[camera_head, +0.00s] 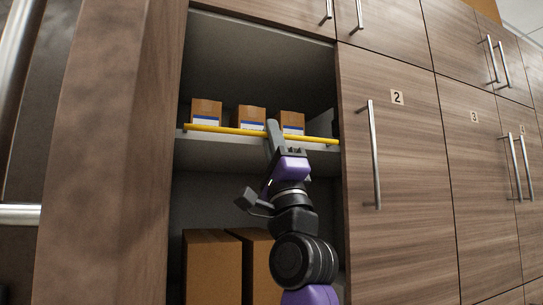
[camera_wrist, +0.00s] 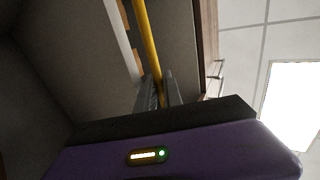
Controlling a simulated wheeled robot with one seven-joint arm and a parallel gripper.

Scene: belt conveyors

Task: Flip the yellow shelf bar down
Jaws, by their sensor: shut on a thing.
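The yellow shelf bar (camera_head: 222,130) runs across the front of the upper shelf, in front of the boxes, and slopes slightly down to the right. My gripper (camera_head: 272,130) reaches up to the bar right of its middle, and its fingers are shut on it. In the wrist view the yellow bar (camera_wrist: 148,40) runs down between the two fingers (camera_wrist: 160,92). The fingers hide a short part of the bar.
Several small brown boxes (camera_head: 206,111) stand on the shelf (camera_head: 215,152) behind the bar. Large brown boxes (camera_head: 212,265) stand below. A closed cabinet door (camera_head: 400,180) with a long handle (camera_head: 374,155) is on the right, and a wooden side panel (camera_head: 110,150) on the left.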

